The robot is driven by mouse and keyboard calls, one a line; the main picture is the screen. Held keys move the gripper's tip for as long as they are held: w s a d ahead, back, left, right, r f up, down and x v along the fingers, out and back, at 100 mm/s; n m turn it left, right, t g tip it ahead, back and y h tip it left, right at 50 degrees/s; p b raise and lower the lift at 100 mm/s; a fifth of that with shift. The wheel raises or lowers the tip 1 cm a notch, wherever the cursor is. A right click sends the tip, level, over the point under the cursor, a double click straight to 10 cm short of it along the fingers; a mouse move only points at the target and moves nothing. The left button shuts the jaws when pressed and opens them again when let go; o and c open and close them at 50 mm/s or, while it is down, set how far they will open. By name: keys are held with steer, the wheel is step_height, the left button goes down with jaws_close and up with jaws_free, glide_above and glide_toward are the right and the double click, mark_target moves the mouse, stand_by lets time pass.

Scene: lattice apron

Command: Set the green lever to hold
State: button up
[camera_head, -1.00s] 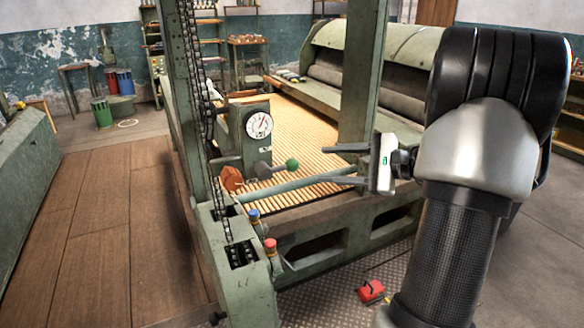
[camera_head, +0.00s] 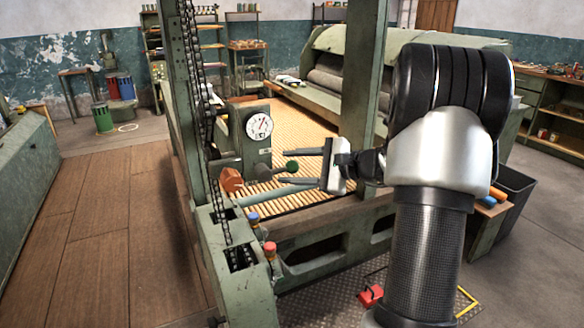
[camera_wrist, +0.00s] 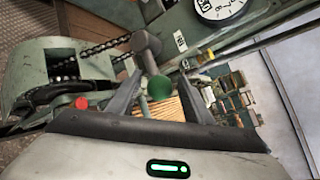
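The green lever shows as a round green knob (camera_head: 292,166) on a grey arm that runs left to a hub on the machine's gauge post. In the wrist view the knob (camera_wrist: 159,88) lies between my two fingers, with its grey hub (camera_wrist: 146,42) beyond. My gripper (camera_head: 290,167) is open, coming from the right, with one finger above and one below the knob in the head view. A gap shows on each side of the knob in the wrist view (camera_wrist: 160,78). I see no readable hold mark.
A dial gauge (camera_head: 259,126) sits above the lever. An orange-brown block-shaped handle (camera_head: 231,179) is left of it. A blue button (camera_head: 253,218) and a red button (camera_head: 270,249) stand on the near frame. A green upright post (camera_head: 362,75) rises behind my gripper.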

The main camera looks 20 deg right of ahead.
jaws_close()
steer(key=shift+f, duration=0.15)
steer(key=shift+f+m+t+y+b, duration=0.3)
steer(key=shift+f+m+y+b, duration=0.1)
steer(key=shift+f+m+y, duration=0.15)
steer(key=a+f+m+t+y, duration=0.2)
steer(key=f+m+t, duration=0.3)
steer(key=m, duration=0.4)
steer(key=shift+a+t, duration=0.3)
steer(key=shift+a, duration=0.3)
steer(key=shift+f+y, duration=0.1)
steer(key=shift+y, duration=0.15)
